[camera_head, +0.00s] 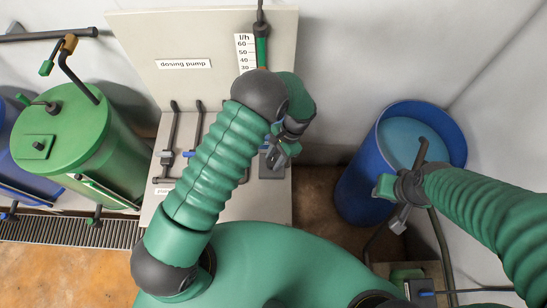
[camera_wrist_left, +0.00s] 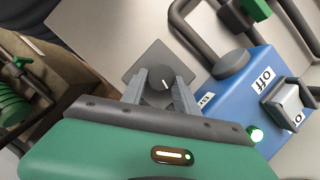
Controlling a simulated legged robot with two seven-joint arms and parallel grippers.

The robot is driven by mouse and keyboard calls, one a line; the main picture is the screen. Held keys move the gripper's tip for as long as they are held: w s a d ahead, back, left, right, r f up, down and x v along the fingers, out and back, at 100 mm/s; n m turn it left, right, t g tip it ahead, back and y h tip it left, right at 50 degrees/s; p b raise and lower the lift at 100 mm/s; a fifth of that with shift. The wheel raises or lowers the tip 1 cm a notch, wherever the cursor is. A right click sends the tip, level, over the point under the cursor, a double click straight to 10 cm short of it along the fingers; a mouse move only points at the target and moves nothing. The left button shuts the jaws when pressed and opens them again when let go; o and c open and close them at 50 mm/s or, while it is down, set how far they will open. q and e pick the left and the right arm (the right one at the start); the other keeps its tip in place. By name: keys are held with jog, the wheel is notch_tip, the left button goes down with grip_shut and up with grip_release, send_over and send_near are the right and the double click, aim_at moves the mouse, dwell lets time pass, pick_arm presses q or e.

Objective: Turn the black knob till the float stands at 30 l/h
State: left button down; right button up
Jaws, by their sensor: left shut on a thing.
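In the head view my left gripper (camera_head: 281,152) is low on the panel and hides the knob. The l/h scale (camera_head: 244,50) shows marks from 60 down to 30, beside a green-topped tube (camera_head: 262,46). My left arm covers the scale's lower end; I cannot clearly make out the float. My right gripper (camera_head: 398,215) is by the blue barrel; its jaws are unclear.
The pale panel (camera_head: 150,35) carries a "dosing pump" label (camera_head: 184,64) and pipes with small valves. A blue box (camera_wrist_left: 235,95) with an "Off" label is right of the knob. A green tank (camera_head: 70,125) stands left, an open blue barrel (camera_head: 358,180) right.

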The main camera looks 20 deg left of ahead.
pick_arm(q)
jog(key=shift+s+a, duration=0.2)
jog(key=shift+a, duration=0.05)
jog(key=shift+f+n+b, duration=0.15)
jog(key=shift+n+b, duration=0.15)
jog(key=shift+b, duration=0.1)
jog(key=shift+w+d+n, duration=0.1)
jog(key=shift+n, duration=0.2)
jog(key=c, duration=1.3)
grip_release()
jog(key=o, duration=0.4)
jog(key=shift+a+r, duration=0.2)
jog(key=shift+c, duration=0.2)
